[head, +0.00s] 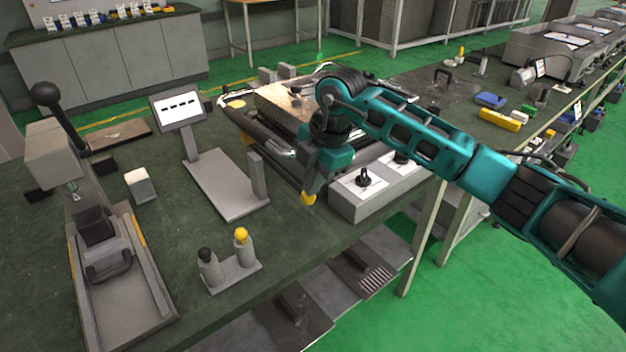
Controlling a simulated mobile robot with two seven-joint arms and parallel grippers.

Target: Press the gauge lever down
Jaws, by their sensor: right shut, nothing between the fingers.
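A grey bench device (50,150) stands at the left of the green table, with a lever (60,120) that ends in a black ball knob (44,94). The lever slopes with its knob up. Below it is a base with a black block (95,226). I take this as the gauge lever, but no label shows. My right gripper (308,197) is shut and empty, pointing down beside a grey control box, far to the right of the lever. My left gripper is not in view.
A display stand (222,183) and a two-post holder (230,275) with a yellow-topped post stand between the lever device and my right gripper. A grey box with black knobs (362,200) and a metal heater unit (285,105) are close to that gripper.

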